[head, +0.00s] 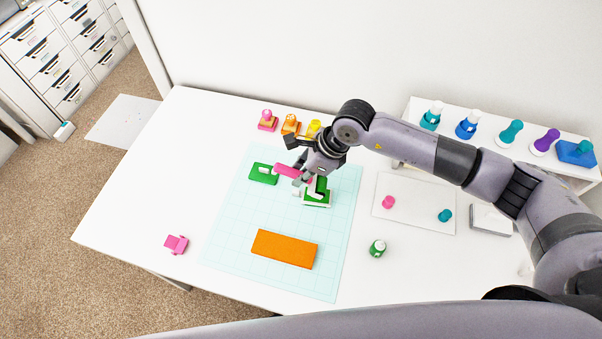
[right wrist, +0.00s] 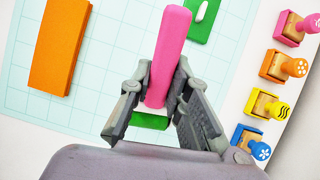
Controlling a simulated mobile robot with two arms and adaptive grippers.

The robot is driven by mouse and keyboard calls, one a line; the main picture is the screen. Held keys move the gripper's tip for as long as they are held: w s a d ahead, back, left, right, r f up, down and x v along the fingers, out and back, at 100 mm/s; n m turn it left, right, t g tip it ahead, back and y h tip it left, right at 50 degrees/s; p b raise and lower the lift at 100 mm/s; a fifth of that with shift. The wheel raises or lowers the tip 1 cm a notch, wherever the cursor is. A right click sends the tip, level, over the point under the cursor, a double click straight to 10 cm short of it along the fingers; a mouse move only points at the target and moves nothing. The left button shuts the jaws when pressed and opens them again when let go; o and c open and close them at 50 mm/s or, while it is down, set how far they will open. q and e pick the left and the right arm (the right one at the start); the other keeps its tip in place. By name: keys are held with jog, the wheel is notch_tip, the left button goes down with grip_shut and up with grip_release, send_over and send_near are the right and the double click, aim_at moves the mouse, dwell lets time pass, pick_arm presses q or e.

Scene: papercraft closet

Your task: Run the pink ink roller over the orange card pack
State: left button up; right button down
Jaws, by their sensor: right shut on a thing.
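The pink ink roller (head: 287,171) is in my right gripper (head: 303,178), over the upper part of the cutting mat. The orange card pack (head: 284,249) lies flat on the lower part of the mat, apart from the gripper. It also shows at upper left in the right wrist view (right wrist: 60,45). My left gripper is not in view.
A green and white item (head: 318,195) is just under the gripper. Another green item (head: 263,173) lies left of it. Several stamps (head: 290,125) line the back edge.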

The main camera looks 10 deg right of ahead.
jog(key=shift+r+p, duration=0.65)
jog(key=shift+r, duration=0.7)
jog(key=shift+d, duration=0.1)
